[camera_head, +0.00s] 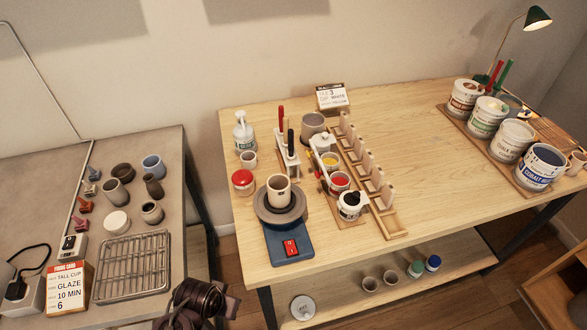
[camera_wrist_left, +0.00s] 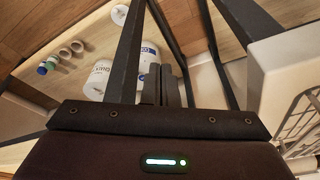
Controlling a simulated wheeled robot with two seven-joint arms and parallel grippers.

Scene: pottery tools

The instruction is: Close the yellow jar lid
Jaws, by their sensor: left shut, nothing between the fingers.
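The yellow jar (camera_head: 330,159) stands open on the wooden table, its yellow contents visible from above. A white upright piece (camera_head: 322,142) stands just behind it; I cannot tell whether this is its raised lid. A red jar (camera_head: 340,181) and a dark-filled jar (camera_head: 350,204) follow in the same row. My left gripper (camera_head: 202,300) is a dark shape low in the head view, left of and below the wooden table, far from the jar. In the left wrist view, its fingers (camera_wrist_left: 161,85) are together and empty. My right gripper is out of view.
A potter's wheel (camera_head: 282,215) with a cup stands left of the jars. A wooden rack (camera_head: 368,175) runs along their right. Large glaze buckets (camera_head: 510,140) stand farther right. A grey table (camera_head: 60,180) with pots and a wire rack (camera_head: 133,263) is at left. The middle wooden tabletop is clear.

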